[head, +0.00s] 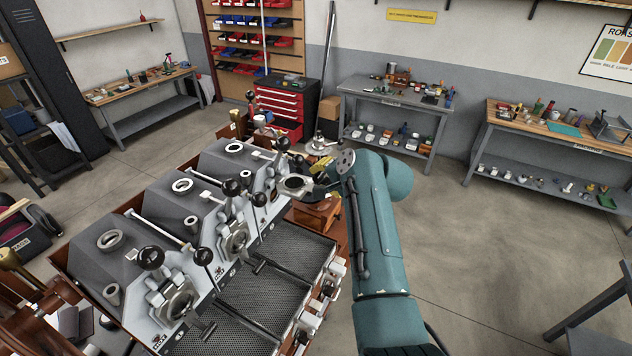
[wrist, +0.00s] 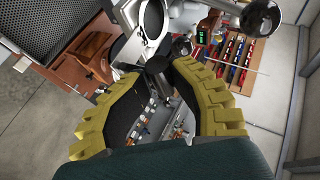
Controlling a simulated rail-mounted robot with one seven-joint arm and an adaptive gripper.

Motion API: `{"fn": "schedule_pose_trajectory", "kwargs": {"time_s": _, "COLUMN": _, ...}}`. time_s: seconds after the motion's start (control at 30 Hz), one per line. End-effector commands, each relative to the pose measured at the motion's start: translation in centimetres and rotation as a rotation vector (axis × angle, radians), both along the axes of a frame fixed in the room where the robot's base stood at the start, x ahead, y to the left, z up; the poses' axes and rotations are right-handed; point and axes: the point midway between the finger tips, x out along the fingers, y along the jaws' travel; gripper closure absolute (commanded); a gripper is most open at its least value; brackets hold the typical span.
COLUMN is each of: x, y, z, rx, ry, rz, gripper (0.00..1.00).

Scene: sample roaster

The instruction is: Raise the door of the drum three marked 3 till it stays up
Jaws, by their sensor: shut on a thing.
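The roaster has three grey drums in a row. I take the farthest one (head: 232,158) as drum three; its mark is not readable. Its round metal door (head: 295,184) stands out from the drum front and faces upward, unlike the nearer two. The door's ring also shows at the top of the wrist view (wrist: 152,18). My gripper (head: 320,168) is at the door's right side. In the wrist view its yellow-padded fingers (wrist: 160,68) are closed around a dark handle end (wrist: 157,63) beside the ring. The fingers hide part of the handle.
The nearer doors (head: 238,240) and (head: 180,300) sit upright against their drums. Black-knobbed levers (head: 231,188) rise close to the fronts. Mesh cooling trays (head: 265,295) lie below. A red tool chest (head: 283,105) and grey bench (head: 395,95) stand behind.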

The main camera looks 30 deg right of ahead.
Motion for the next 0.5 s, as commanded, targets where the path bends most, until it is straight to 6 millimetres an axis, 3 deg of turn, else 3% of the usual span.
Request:
{"fn": "schedule_pose_trajectory", "kwargs": {"time_s": 0.03, "x": 0.38, "y": 0.7, "z": -0.34, "rx": 0.005, "ry": 0.006, "rz": 0.008, "gripper": 1.0}}
{"fn": "schedule_pose_trajectory", "kwargs": {"time_s": 0.5, "x": 0.42, "y": 0.2, "z": -0.44, "rx": -0.007, "ry": 0.027, "rz": 0.002, "gripper": 1.0}}
